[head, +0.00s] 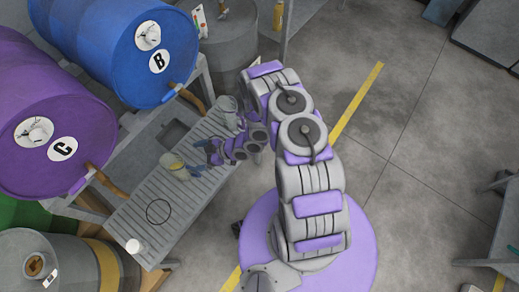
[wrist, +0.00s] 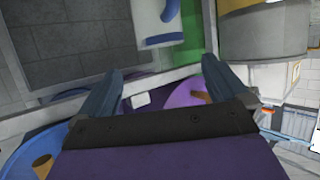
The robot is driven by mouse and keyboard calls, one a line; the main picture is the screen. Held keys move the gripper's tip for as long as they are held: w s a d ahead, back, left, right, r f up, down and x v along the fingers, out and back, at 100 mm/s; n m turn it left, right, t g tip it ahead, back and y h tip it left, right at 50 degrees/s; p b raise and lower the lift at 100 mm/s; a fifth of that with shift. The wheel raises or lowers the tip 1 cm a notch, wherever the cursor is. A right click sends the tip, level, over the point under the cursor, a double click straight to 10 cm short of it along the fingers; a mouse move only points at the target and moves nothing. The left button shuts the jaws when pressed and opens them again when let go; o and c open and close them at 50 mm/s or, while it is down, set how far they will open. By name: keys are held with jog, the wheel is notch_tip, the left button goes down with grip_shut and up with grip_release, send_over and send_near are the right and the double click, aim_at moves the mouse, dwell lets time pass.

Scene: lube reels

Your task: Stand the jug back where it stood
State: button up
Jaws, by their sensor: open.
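The jug (head: 180,171), small and pale with a yellowish top, is on the slatted bench, just left of my gripper's fingers in the head view. Whether it is upright is too small to tell. My gripper (head: 198,158) is open beside it, with its blue fingers toward the jug. In the wrist view my gripper (wrist: 160,88) shows nothing clamped between its fingers. A white body with a blue curved handle and blue rim, seemingly the jug (wrist: 150,18), shows at the top edge, partly cut off. A dark ring mark (head: 158,211) lies bare on the bench.
The blue drum B (head: 118,45) and purple drum C (head: 45,115) lie on a rack behind the bench (head: 185,205). A white cup (head: 134,246) stands at the bench's near end. A grey drum (head: 45,265) is at lower left.

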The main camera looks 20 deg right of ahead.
jog(key=w+d+r+m+t+h, duration=0.1)
jog(key=w+d+r+h, duration=0.35)
jog(key=d, duration=0.25)
jog(key=w+d+r+h, duration=0.35)
jog(key=w+d, duration=0.25)
jog(key=d, duration=0.2)
jog(key=s+d+r+m+h, duration=0.1)
jog(key=d+r+m+h, duration=0.2)
jog(key=d+r, duration=0.4)
jog(key=s+d+r+m+h, duration=0.1)
jog(key=d+r+m+h, duration=0.2)
jog(key=r, duration=0.7)
jog(key=s+d+r+m+g+h, duration=0.1)
jog(key=s+d+r+m+g, duration=0.25)
jog(key=s+r, duration=1.05)
jog(key=s+a+r+m+g+y, duration=0.1)
jog(key=s+a+r+g, duration=0.1)
jog(key=s, duration=1)
jog(key=s+a+r+m+g+y, duration=0.1)
jog(key=s+a+r, duration=0.3)
jog(key=s, duration=0.8)
jog(key=shift+a+r+m+g, duration=0.2)
jog(key=shift+a+m+g, duration=0.25)
jog(key=shift+a+m, duration=0.5)
jog(key=shift+a, duration=0.15)
